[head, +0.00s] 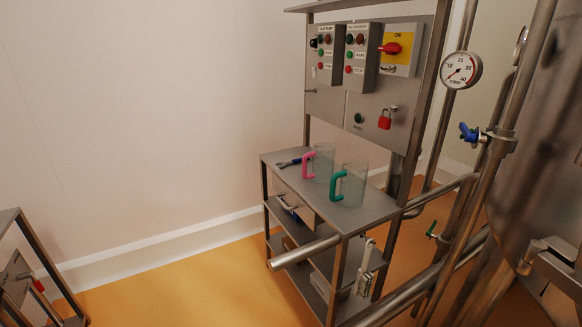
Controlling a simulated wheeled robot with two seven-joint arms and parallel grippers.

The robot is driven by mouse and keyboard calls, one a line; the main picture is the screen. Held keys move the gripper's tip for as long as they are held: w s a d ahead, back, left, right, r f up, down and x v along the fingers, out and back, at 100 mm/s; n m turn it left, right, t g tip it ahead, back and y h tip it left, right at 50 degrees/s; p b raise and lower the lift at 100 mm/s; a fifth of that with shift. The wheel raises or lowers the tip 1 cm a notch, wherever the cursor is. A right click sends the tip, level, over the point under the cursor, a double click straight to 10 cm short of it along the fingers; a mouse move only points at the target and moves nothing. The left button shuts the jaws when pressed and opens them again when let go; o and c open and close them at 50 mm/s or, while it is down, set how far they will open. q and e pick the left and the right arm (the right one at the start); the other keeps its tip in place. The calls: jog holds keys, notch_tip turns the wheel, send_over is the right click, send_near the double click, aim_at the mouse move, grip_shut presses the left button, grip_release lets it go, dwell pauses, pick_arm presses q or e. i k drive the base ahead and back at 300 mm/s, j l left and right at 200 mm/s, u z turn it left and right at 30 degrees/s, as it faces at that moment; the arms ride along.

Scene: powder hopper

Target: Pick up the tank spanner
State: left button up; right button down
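A small dark-blue tool that looks like the spanner (289,163) lies flat on the steel bench top (345,215), near its back left corner. It lies left of a clear jug with a pink handle (323,160), whose handle is close to its right end. Its fine shape is too small to tell. Neither of my grippers shows in the head view.
A clear jug with a green handle (353,185) stands right of the pink-handled one. A control panel (375,85) rises behind the bench. Pipes and a pressure gauge (461,70) crowd the right. Orange floor (190,285) is open left of the bench.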

aim_at(297, 161)
jog(key=i+j+z, duration=0.7)
jog(key=i+j, duration=0.2)
jog(key=i+j+z, duration=0.25)
jog(key=j, duration=0.15)
jog(key=i+j+z, duration=0.2)
jog(key=j, duration=0.25)
jog(key=i+j+z, duration=0.25)
jog(key=j, duration=0.2)
jog(key=j+z, duration=0.25)
jog(key=j, duration=0.25)
jog(key=i+j+z, duration=0.2)
jog(key=j, duration=0.3)
jog(key=k, duration=0.05)
